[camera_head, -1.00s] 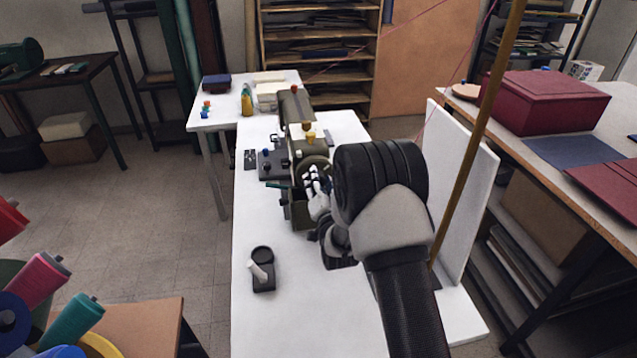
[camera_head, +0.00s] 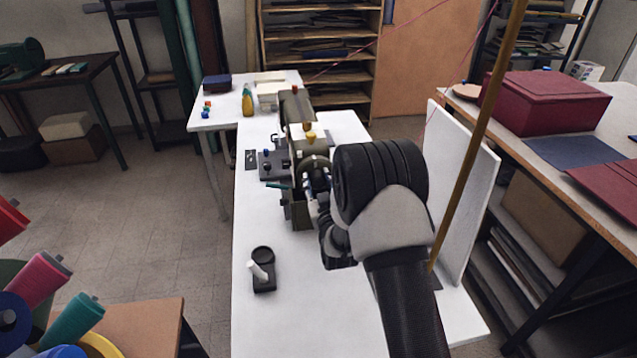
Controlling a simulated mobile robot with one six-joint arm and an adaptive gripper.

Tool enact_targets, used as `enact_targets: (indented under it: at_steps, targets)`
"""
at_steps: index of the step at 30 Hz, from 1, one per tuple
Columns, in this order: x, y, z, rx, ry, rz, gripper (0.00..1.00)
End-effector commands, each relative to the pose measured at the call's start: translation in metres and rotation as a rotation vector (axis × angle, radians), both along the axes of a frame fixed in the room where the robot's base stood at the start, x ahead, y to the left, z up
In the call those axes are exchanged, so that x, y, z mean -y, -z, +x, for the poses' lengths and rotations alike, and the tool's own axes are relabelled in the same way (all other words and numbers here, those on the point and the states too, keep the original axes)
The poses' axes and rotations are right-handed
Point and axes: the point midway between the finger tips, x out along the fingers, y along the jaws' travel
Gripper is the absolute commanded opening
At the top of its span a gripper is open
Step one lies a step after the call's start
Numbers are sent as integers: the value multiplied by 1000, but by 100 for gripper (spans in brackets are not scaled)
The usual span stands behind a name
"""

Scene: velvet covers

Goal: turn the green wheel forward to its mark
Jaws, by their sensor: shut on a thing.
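The green wheel (camera_head: 308,162) is a dull olive-green ring on the right side of a small green machine (camera_head: 300,213) on the white table. Its upper left rim shows; my gripper and wrist hide the rest. My gripper (camera_head: 317,180) is at the near right part of the wheel, with its fingers shut on it. The fingertips are small and partly hidden by my own arm. I cannot make out the wheel's mark.
A dark plate with small knobs (camera_head: 268,166) lies left of the machine. A black holder with a white stick (camera_head: 263,270) stands on the near table (camera_head: 315,300). A white upright panel (camera_head: 465,190) and a slanting brown pole (camera_head: 478,130) stand to the right.

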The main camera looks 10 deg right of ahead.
Motion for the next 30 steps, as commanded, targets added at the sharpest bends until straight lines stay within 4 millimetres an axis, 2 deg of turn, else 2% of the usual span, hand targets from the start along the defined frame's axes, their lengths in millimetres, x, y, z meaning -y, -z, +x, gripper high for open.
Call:
enact_targets:
  at_steps: [15, 30]
  targets:
    - [-1, 1, 0, -1, -1, -435, 14]
    - [-1, 1, 0, -1, -1, -599, 14]
